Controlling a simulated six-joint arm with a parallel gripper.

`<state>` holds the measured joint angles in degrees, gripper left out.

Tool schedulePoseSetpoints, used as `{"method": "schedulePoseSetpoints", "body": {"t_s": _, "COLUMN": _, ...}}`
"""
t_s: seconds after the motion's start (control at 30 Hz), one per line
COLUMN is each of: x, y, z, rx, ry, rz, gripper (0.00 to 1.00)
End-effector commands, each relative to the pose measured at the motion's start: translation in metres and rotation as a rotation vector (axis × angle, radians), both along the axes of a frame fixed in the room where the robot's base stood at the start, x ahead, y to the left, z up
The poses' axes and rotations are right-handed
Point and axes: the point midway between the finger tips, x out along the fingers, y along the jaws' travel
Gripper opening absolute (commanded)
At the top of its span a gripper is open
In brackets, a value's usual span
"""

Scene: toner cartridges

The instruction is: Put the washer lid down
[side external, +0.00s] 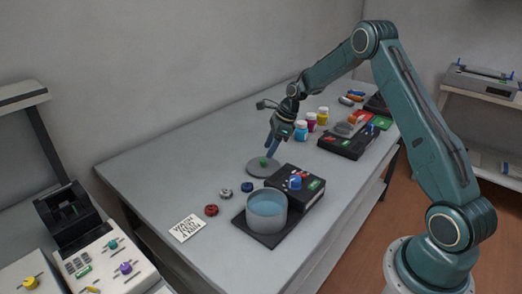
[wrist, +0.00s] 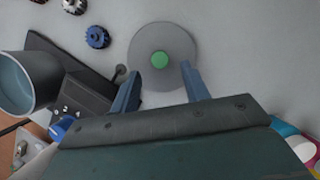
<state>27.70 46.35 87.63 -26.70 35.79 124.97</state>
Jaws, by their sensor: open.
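The washer lid is a flat grey disc with a green knob at its centre. In the side external view the lid (side external: 256,168) lies flat on the grey table, behind the black washer unit (side external: 268,236) with its open round tub (side external: 267,205). It also shows in the wrist view (wrist: 178,42), top centre, with its green knob (wrist: 160,60). My gripper (side external: 269,154) is just above the lid. In the wrist view my gripper (wrist: 160,82) is open, its two blue fingers apart on either side below the knob, with nothing between them. The fingertips overlap the lid's near edge in that view.
Several small gears and knobs, including a dark blue one (side external: 247,187) and a red one (side external: 211,210), lie near the lid. A printed card (side external: 187,228) is at the front left. Coloured bottles (side external: 301,130) stand behind my gripper. The table's left area is bare.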

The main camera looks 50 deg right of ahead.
Motion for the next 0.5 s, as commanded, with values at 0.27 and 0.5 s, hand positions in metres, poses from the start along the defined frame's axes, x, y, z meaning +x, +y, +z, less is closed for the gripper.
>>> {"method": "schedulePoseSetpoints", "body": {"t_s": 0.27, "x": -0.012, "y": -0.013, "z": 0.043, "rx": -0.001, "ry": -0.003, "rz": -0.001, "gripper": 0.46}}
{"method": "schedulePoseSetpoints", "body": {"t_s": 0.5, "x": -0.019, "y": -0.019, "z": 0.065, "rx": 0.000, "ry": -0.001, "rz": 0.000, "gripper": 0.46}}
